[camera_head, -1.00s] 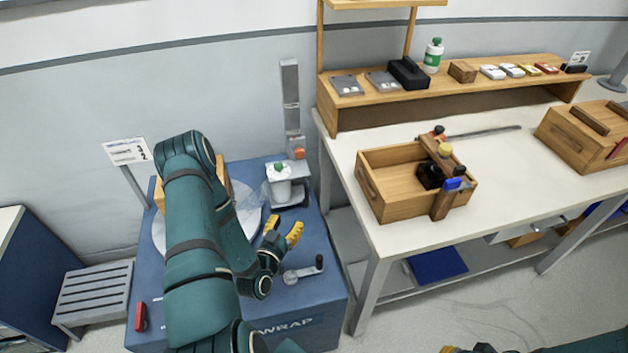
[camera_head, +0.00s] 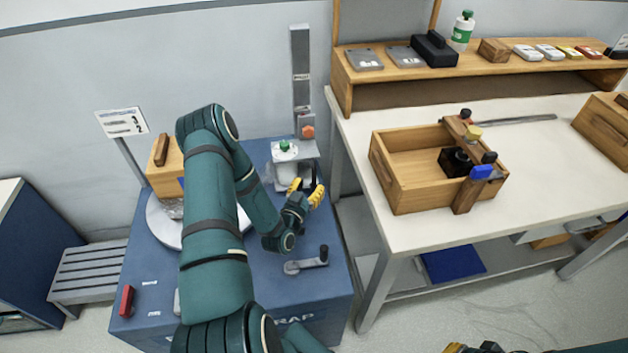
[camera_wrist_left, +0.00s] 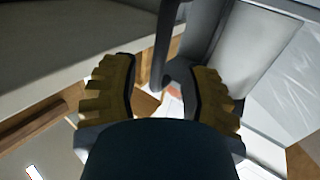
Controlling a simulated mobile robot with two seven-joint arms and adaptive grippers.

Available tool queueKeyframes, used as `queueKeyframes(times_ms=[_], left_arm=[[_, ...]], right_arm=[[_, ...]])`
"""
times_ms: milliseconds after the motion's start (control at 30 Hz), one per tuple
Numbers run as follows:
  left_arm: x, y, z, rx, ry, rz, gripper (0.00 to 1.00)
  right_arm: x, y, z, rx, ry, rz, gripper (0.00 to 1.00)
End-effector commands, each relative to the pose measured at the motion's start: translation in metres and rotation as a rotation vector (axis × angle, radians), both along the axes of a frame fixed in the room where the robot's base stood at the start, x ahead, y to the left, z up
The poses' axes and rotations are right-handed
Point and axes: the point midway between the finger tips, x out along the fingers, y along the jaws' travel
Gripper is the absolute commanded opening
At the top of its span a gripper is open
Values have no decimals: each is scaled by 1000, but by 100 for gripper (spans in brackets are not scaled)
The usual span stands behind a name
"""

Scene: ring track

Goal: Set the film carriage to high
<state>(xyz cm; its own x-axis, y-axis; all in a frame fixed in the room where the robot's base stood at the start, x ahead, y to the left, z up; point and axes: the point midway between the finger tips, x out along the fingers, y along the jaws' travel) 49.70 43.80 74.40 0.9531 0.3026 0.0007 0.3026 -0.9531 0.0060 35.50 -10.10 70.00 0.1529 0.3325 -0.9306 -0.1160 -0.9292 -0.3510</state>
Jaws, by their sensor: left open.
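The film carriage (camera_head: 296,149) is a grey bracket with an orange knob (camera_head: 307,131), low on an upright grey mast (camera_head: 301,75). A pale film roll (camera_head: 283,172) with a green top sits at it. My left gripper (camera_head: 307,190) is open, its yellow fingers just right of the roll and below the carriage. In the left wrist view a dark upright bar (camera_wrist_left: 163,45) stands between and beyond the open fingers (camera_wrist_left: 162,78); I cannot tell whether they touch it. Only a bit of my right gripper (camera_head: 472,348) shows at the bottom edge.
The blue wrapper base (camera_head: 235,295) carries a turntable with a wooden crate (camera_head: 163,172), a grey crank (camera_head: 307,262) and a red switch (camera_head: 127,301). A white workbench (camera_head: 400,232) with a wooden box (camera_head: 407,200) stands close on the right. A sign (camera_head: 122,122) stands at left.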

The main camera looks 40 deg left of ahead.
Motion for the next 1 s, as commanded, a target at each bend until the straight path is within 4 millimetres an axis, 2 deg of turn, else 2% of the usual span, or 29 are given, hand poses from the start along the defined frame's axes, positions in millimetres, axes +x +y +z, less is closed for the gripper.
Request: queueKeyframes(times_ms=[100,300,667,700,800,1000], left_arm=[[18,5,0,1,-3,-1,46],[34,11,0,0,0,0,46],[37,11,0,-1,0,0,45],[37,11,0,-1,0,0,31],[37,11,0,-1,0,0,0],[37,12,2,0,0,0,0]], right_arm=[[1,0,-4,0,-2,-1,0],[1,0,-6,0,-3,-1,0],[1,0,-6,0,-3,-1,0],[1,0,-6,0,-3,-1,0],[1,0,-6,0,-3,-1,0],[1,0,-5,0,-3,-1,0]])
